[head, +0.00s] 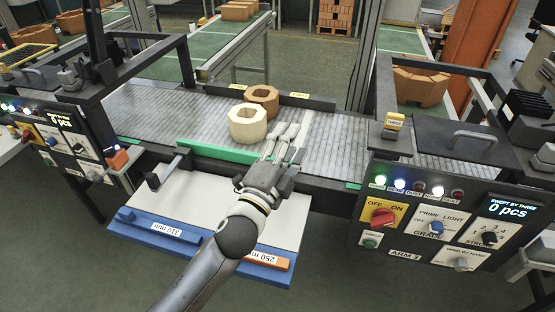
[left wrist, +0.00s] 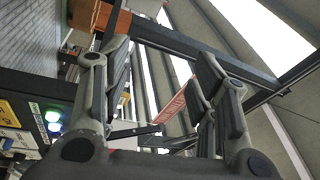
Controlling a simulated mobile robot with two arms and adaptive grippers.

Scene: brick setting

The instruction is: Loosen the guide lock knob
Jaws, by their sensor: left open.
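A black knob (head: 152,181) sits at the front end of a short grey rod at the left of the conveyor's front side; I take it for the guide lock knob. A green guide rail (head: 215,152) runs along the conveyor's near edge. My left gripper (head: 287,138) is over the near edge of the conveyor, well to the right of the knob, its fingers pointing away from me. In the left wrist view its two fingers (left wrist: 160,75) stand apart with nothing between them. The knob does not show there. My right gripper is not in view.
A cream hollow block (head: 248,126) and a brown one (head: 262,97) stand on the conveyor (head: 190,112), just beyond my gripper. A white board (head: 205,195) with blue and orange length bars lies below. A control panel (head: 436,225) stands at right, a dark frame at left.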

